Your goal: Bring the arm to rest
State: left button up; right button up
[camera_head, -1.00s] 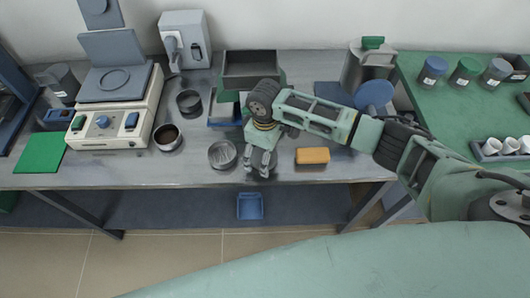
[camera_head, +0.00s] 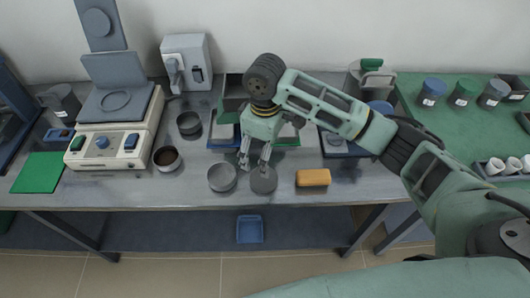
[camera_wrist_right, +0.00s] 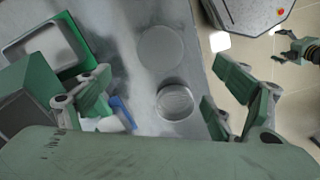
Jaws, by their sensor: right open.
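My right gripper (camera_head: 255,165) hangs above the front part of the grey bench, its two fingers spread and pointing down. It is open and empty; the wrist view shows a wide gap between its fingers (camera_wrist_right: 163,82). A flat grey disc (camera_head: 263,180) lies on the bench just below the fingers. A round clear dish (camera_head: 222,177) sits left of it. Both show in the wrist view, the dish (camera_wrist_right: 175,103) and the disc (camera_wrist_right: 160,48). What looks like my left gripper (camera_wrist_right: 298,48) shows small at the right edge of the wrist view; its jaws are unclear.
An orange block (camera_head: 313,178) lies right of the disc. Dark bowls (camera_head: 167,158), a cream instrument (camera_head: 115,140) and a green mat (camera_head: 40,172) stand to the left. A dark open box (camera_head: 233,90) is behind my gripper. A green table (camera_head: 445,125) with jars is at right.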

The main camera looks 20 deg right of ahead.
dwell(0.3)
jog(key=s+a+f+m+t+y, duration=0.1)
jog(key=s+a+f+y, duration=0.1)
jog(key=s+a+f, duration=0.3)
jog(key=s+a+f+m+t+y, duration=0.1)
jog(key=s+a+f, duration=0.2)
jog(key=s, duration=0.4)
jog(key=s+d+f+m+t+h, duration=0.1)
jog(key=s+d+m+t+h, duration=0.15)
jog(key=s+d+m, duration=0.7)
jog(key=s+d+f+n+g, duration=0.1)
jog(key=s+d+f+n, duration=0.1)
jog(key=f, duration=1.1)
jog(key=s+d+f+n+g, duration=0.1)
jog(key=s+d+f+n, duration=0.15)
jog(key=f, duration=1.15)
jog(key=s+d+f+g, duration=0.1)
jog(key=s+d+f, duration=0.1)
jog(key=s+f, duration=1.3)
jog(key=shift+s+f, duration=0.35)
jog(key=shift+s, duration=0.6)
